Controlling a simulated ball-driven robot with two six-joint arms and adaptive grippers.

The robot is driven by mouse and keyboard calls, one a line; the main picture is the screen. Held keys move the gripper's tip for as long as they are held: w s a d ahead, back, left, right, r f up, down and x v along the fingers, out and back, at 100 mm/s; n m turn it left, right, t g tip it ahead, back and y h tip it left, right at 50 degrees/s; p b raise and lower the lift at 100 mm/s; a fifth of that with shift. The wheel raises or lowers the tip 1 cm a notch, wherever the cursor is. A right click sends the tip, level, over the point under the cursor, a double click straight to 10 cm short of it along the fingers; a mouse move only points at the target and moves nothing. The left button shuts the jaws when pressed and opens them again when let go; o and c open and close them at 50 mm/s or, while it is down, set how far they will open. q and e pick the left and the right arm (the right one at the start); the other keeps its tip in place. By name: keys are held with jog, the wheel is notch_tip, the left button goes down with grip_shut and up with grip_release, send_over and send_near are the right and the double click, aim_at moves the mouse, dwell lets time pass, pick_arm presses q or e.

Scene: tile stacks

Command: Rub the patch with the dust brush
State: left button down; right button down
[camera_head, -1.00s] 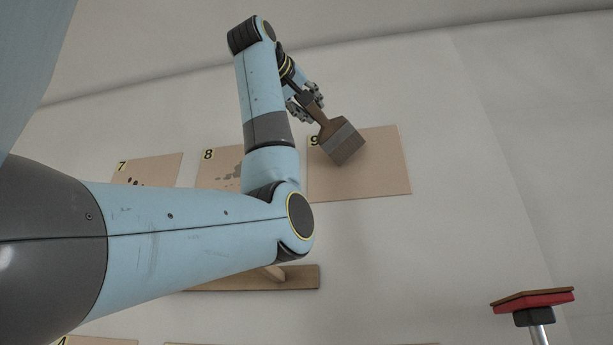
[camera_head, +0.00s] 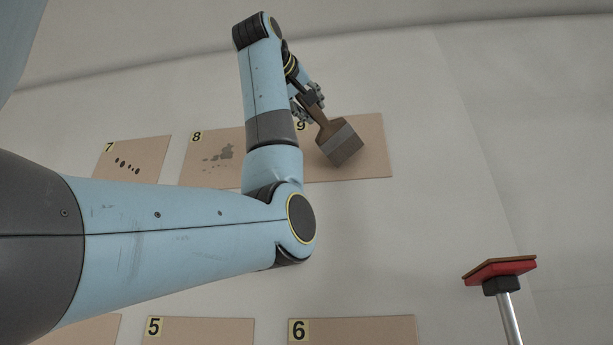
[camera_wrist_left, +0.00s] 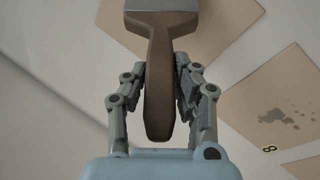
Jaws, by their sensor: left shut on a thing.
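My left gripper (camera_head: 310,102) is shut on the handle of the dust brush (camera_head: 340,143), which has a brown handle and a grey band. The brush is in front of panel 9 (camera_head: 370,160), its bristle end toward the lower right; I cannot tell whether it touches. In the left wrist view, the fingers (camera_wrist_left: 160,82) clasp the brush handle (camera_wrist_left: 160,55) from both sides. Panel 8 (camera_head: 195,170) bears a grey blotchy patch (camera_head: 219,156), which also shows in the left wrist view (camera_wrist_left: 280,118). Panel 9 shows no clear mark, though the brush covers part of it. My right gripper is out of view.
Panel 7 (camera_head: 150,150) has a row of dark spots. Panel 5 (camera_head: 205,332) and panel 6 (camera_head: 360,330) show along the bottom edge. A red pad (camera_head: 500,268) on a metal pole is at lower right. My left arm hides the middle left.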

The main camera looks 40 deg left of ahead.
pick_arm(q)
notch_tip(320, 180, up, 2)
jog(key=shift+s+a+r+p, duration=0.1)
jog(key=shift+r+p, duration=0.15)
jog(key=shift+p, duration=0.65)
jog(key=shift+r+p, duration=2.6)
jog(key=shift+r, duration=0.8)
notch_tip(320, 180, down, 9)
jog(key=b, duration=0.9)
jog(key=shift+f, duration=0.15)
jog(key=shift+r+p, duration=1.4)
jog(key=shift+r, duration=0.4)
jog(key=shift+r+p, duration=2.3)
jog(key=shift+r, duration=0.55)
jog(key=shift+f, duration=0.1)
